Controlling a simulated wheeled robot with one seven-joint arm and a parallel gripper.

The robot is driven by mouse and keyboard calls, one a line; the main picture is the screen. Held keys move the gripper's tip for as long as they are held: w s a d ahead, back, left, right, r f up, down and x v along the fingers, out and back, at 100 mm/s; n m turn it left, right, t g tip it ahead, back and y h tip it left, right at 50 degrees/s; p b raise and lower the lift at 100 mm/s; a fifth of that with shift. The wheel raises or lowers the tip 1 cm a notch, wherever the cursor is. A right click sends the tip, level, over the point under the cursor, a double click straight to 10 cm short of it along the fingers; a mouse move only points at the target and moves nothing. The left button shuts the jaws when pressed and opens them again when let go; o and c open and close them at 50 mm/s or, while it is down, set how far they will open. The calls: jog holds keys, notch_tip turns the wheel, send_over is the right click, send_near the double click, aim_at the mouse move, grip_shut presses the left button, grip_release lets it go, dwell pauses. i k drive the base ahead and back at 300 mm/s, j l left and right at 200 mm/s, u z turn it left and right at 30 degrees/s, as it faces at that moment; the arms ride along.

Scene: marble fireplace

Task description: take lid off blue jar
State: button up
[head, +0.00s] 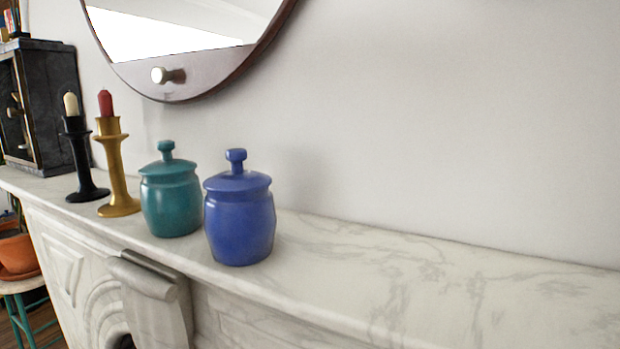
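The blue jar (240,228) stands upright on the marble mantel in the head view, left of the middle. Its blue lid (237,182), with a knob on top (236,157), sits on the jar's mouth. My gripper is not in the head view, and no part of my arm shows there.
A teal lidded jar (171,205) stands close at the blue jar's left. Gold (117,175) and black (81,165) candlesticks and a dark cabinet (45,105) are farther left. A round mirror (180,75) hangs behind. The mantel (430,285) is clear to the right.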

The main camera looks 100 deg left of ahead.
aim_at(236, 180)
jog(key=u, duration=2.45)
